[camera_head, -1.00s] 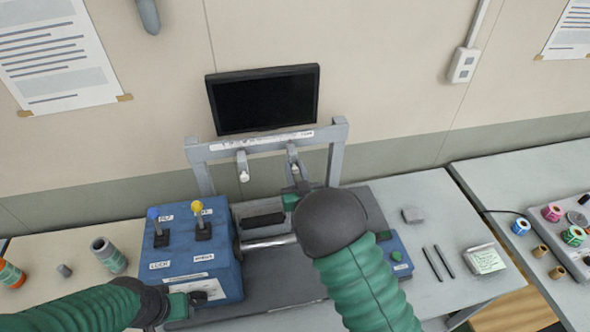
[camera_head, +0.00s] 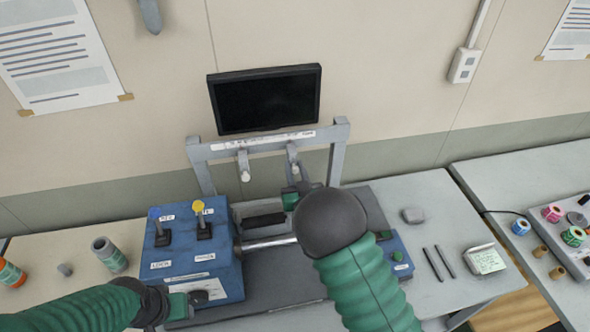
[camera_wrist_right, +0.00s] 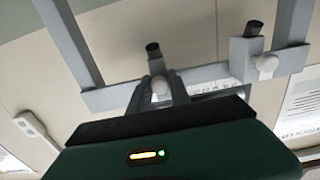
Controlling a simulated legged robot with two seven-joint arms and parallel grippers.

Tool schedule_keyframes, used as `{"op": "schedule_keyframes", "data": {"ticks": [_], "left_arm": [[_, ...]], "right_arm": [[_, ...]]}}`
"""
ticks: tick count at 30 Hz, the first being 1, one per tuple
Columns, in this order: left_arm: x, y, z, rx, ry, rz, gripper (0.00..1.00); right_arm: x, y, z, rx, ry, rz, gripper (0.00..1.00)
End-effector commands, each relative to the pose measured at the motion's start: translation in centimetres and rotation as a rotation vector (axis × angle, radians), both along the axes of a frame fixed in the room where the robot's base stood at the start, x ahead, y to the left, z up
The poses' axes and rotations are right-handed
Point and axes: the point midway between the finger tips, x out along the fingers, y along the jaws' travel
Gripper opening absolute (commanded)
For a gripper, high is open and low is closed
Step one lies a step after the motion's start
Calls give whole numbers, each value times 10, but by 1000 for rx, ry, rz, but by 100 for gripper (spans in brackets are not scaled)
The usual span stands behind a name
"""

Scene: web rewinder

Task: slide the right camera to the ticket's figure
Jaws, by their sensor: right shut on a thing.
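The right camera (camera_head: 292,158) hangs on the grey crossbar (camera_head: 265,142) of the frame, right of the left camera (camera_head: 243,164). My right gripper (camera_head: 292,192) reaches up to it from below; the dark round wrist hides part of the fingers. In the right wrist view, the two fingers (camera_wrist_right: 158,92) are shut on the right camera's pale round knob (camera_wrist_right: 158,84). The left camera (camera_wrist_right: 250,55) shows apart from them. A small note (camera_head: 486,260) lies on the bench at right; its writing is too small to read. My left gripper (camera_head: 190,302) is by a dark knob (camera_head: 199,297) on the blue box; its finger gap is unclear.
The blue control box (camera_head: 190,250) carries a blue-topped lever and a yellow-topped lever (camera_head: 202,215). A metal roller (camera_head: 268,243) lies below the frame. A dark monitor (camera_head: 265,100) is above the crossbar. Pens (camera_head: 439,262) and a grey block (camera_head: 413,215) lie at right.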

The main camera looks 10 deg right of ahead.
Motion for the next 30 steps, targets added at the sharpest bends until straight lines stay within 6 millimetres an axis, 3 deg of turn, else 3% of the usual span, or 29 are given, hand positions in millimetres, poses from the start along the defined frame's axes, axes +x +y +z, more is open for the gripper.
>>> {"op": "schedule_keyframes", "data": {"ticks": [9,18,19,22,30], "left_arm": [[0,0,-16,0,0,0,42],[0,0,-15,0,0,0,42],[0,0,-15,0,0,0,42],[0,0,-15,0,0,0,42],[0,0,-15,0,0,0,42]], "right_arm": [[-1,44,-4,1,5,6,0],[-1,45,-3,-1,8,2,0],[-1,45,-3,-1,9,2,26],[-1,45,-3,-1,7,1,39],[-1,44,-1,0,3,1,42]]}}
